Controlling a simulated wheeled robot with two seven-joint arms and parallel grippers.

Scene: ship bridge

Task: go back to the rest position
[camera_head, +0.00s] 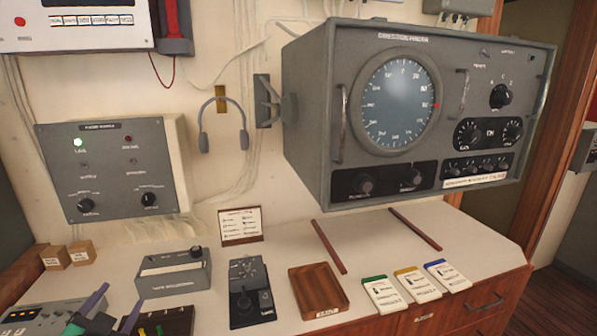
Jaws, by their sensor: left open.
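My left gripper (121,299) is at the bottom left edge of the head view, low over the counter. Its two lilac-grey fingers are apart, with nothing visible between them. The fingers are in front of a grey console with small lights and knobs (30,322) and beside a dark rack with green pieces (170,323). Whether the gripper touches either cannot be told. Most of the left arm is outside the frame. My right gripper is not in view.
The counter (295,255) holds a tape box (172,280), a Morse key (250,300), a wooden tray (318,291) and several cards (417,285). Two reddish strips (328,247) lie behind. A large direction finder (310,110) overhangs the counter. Open counter lies around the strips.

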